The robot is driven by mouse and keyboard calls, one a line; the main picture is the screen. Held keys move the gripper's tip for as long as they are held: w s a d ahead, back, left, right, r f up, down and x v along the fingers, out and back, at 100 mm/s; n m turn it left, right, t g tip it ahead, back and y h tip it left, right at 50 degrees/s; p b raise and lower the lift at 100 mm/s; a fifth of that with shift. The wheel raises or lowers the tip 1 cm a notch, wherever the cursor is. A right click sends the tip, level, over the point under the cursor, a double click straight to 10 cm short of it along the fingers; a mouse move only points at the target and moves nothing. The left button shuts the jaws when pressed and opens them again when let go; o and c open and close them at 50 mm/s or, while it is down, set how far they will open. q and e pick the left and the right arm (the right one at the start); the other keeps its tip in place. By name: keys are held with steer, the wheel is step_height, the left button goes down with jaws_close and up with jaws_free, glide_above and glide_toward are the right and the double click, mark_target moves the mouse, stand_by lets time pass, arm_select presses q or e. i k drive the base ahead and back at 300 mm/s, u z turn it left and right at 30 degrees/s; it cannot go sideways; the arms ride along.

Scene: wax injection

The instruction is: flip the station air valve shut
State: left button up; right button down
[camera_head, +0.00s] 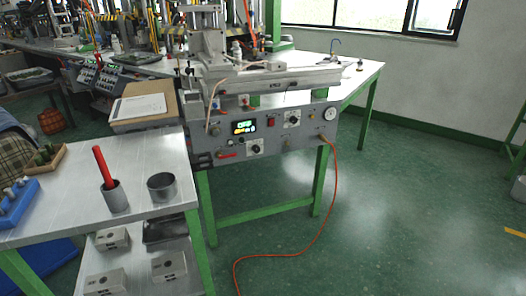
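The wax injection station (285,84) stands on a green-legged bench, its grey control panel (290,145) facing me. A small red lever-like part (227,155) lies roughly level at the panel's lower left; it may be the air valve handle, but it is too small to tell surely. A round pressure gauge (329,113) sits at the panel's right end. An orange hose (333,190) runs from the panel's lower right down to the floor. Neither of my grippers is in view.

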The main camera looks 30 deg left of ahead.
mark_target(220, 157)
steer(key=u, duration=0.1)
steer(key=i, duration=0.7)
steer(key=u, duration=0.85)
steer(key=i, duration=0.7)
steer(key=u, duration=0.75)
